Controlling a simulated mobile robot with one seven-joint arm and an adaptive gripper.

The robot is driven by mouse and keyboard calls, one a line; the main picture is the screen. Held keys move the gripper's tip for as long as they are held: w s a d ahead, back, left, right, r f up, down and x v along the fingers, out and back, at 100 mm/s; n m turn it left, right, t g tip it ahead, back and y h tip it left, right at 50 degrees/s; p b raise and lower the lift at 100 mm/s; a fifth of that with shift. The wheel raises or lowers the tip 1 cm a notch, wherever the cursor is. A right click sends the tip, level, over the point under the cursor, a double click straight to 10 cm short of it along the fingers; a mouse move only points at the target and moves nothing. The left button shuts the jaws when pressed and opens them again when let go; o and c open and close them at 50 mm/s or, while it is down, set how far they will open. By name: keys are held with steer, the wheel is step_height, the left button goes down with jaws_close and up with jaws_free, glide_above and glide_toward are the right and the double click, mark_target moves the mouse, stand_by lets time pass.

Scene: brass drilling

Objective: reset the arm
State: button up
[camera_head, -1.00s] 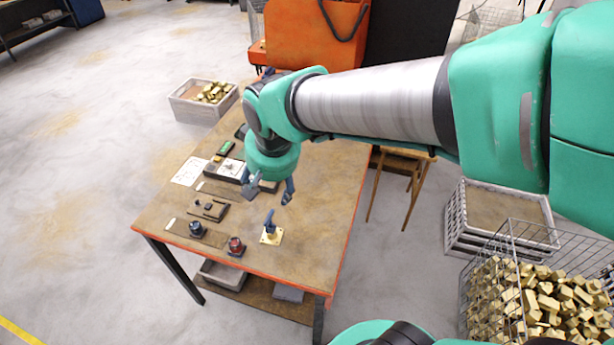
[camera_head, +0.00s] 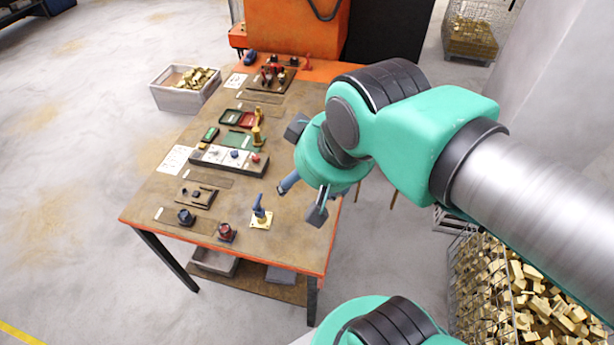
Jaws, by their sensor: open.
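My gripper (camera_head: 303,202) is at the end of my green and silver arm, above the right edge of the wooden table (camera_head: 290,245). Its two fingers are spread apart, with nothing seen between them. A blue-handled piece on a yellow base (camera_head: 261,212) stands on the table in front of the gripper, apart from it. My arm hides part of the table's right edge and the floor behind it.
The table holds a red knob (camera_head: 226,231), a dark knob (camera_head: 185,216), a control panel (camera_head: 229,157) and a red tray (camera_head: 249,119). A crate of brass pieces (camera_head: 186,87) stands left. A wire basket of brass blocks (camera_head: 520,300) stands right.

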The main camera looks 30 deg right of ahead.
steer(key=shift+f, duration=0.1)
step_height(320, 180, down, 4)
steer(key=b, duration=0.4)
stand_by(1.3)
